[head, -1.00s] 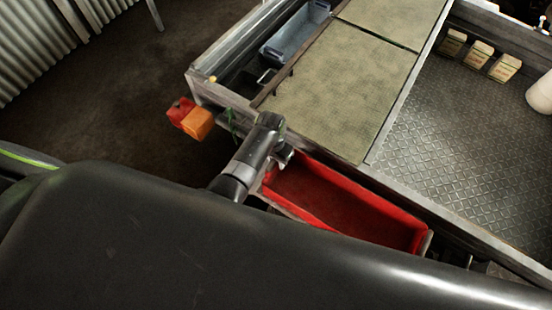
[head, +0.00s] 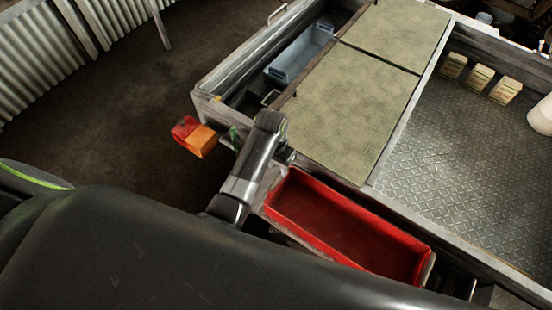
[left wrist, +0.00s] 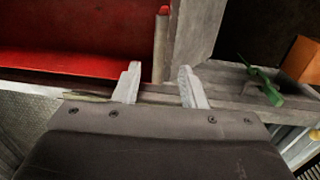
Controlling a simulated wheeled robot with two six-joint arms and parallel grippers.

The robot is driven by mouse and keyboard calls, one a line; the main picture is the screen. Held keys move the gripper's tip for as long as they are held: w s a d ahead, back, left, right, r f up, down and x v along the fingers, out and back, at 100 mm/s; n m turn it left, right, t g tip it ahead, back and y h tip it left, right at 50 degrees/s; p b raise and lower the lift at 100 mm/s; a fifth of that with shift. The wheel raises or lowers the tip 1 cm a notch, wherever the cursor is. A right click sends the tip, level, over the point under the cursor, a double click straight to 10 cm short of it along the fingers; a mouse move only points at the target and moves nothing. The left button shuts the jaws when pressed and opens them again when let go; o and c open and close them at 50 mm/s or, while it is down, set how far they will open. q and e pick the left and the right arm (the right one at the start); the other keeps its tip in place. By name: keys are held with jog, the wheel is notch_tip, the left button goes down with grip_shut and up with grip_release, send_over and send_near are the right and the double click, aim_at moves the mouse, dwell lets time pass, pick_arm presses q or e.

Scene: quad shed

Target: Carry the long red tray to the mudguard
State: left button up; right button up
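The long red tray (head: 345,232) lies along the near side of the trailer, open side up, and seems empty. Its red inside fills the upper left of the left wrist view (left wrist: 75,40). My left gripper (left wrist: 161,86) is open, its two pale fingers apart at the tray's left end, near a pale upright edge piece. I cannot tell whether they touch it. In the head view my left arm hides its fingertips. A broad, dark, glossy curved panel (head: 150,245), which looks like the mudguard, fills the near foreground. My right gripper does not show.
The trailer has speckled boards (head: 350,105), a blue bin (head: 300,55) and a chequered metal floor (head: 455,150) with several small boxes. An orange-red lamp (head: 195,137) juts from its left corner. A green cord or clip (left wrist: 262,86) is right of the fingers. Bare floor lies left.

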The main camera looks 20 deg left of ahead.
pick_arm(q)
notch_tip(320, 180, up, 3)
jog(key=shift+a+r, duration=0.1)
jog(key=shift+r, duration=0.05)
jog(key=w+a+n+t+y, duration=0.15)
jog(key=w+a+t, duration=0.25)
jog(key=a+t, duration=0.5)
jog(key=s+a+f+n+g, duration=0.1)
jog(key=s+a+f, duration=0.1)
jog(key=s+f, duration=0.45)
jog(key=s+a+f+g, duration=0.15)
jog(key=s+f, duration=0.25)
jog(key=f, duration=0.6)
jog(key=s+a+f+g, duration=0.1)
jog(key=s+f, duration=0.4)
jog(key=s, duration=0.5)
jog(key=s+a+f+n+g, duration=0.1)
jog(key=s+f+g, duration=0.1)
jog(key=s+f, duration=0.4)
jog(key=s+a+f+g, duration=0.2)
jog(key=s+f, duration=0.3)
jog(key=s, duration=1)
jog(key=shift+s+f, duration=0.35)
jog(key=shift+f, duration=0.05)
